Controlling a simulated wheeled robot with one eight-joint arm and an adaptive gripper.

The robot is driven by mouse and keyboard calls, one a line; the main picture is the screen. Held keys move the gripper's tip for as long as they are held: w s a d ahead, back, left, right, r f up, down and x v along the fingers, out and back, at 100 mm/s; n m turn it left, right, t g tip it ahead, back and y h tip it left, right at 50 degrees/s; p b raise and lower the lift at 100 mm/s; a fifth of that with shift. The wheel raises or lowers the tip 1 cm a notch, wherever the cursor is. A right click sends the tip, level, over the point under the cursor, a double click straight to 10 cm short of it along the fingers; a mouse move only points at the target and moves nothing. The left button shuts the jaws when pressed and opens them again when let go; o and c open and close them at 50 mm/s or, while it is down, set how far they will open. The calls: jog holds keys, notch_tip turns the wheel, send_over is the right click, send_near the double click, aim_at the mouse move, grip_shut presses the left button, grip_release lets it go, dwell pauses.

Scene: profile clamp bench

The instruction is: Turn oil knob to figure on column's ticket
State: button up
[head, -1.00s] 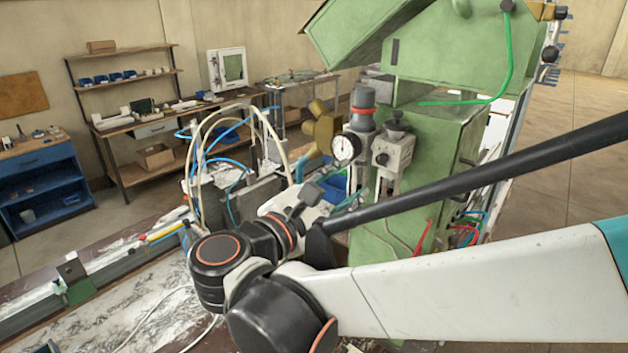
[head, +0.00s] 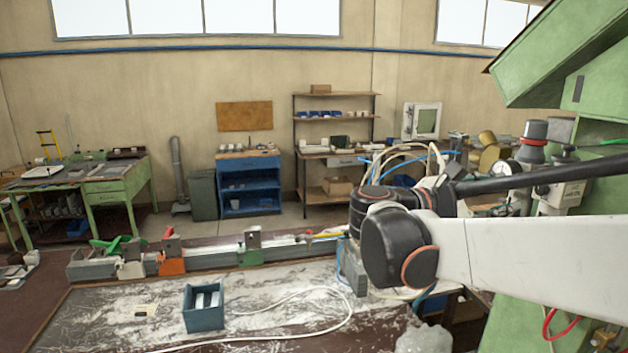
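The air-service unit stands at the right edge beside the green column (head: 520,300), partly behind my arm. It has a grey-capped part with a red ring (head: 534,131), a round white gauge (head: 510,168), and a grey body with a small dark knob on top (head: 566,153). I cannot tell for sure which part is the oil knob, and no knob marking is readable. No ticket is visible on the shown part of the column. My gripper (head: 443,186) is mostly hidden behind my dark wrist, left of the unit and apart from it; its fingers cannot be made out.
A long rail with clamps (head: 207,258) crosses the bench (head: 110,318). A blue bin (head: 204,318) and a pale hose lie in front. Hoses curve up behind my wrist. A blue cabinet (head: 249,205) and shelves stand at the back. A green machine head (head: 555,55) overhangs at right.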

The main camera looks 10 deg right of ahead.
jog(key=d, duration=1)
jog(key=shift+w+p, duration=0.45)
jog(key=shift+d, duration=0.1)
grip_shut()
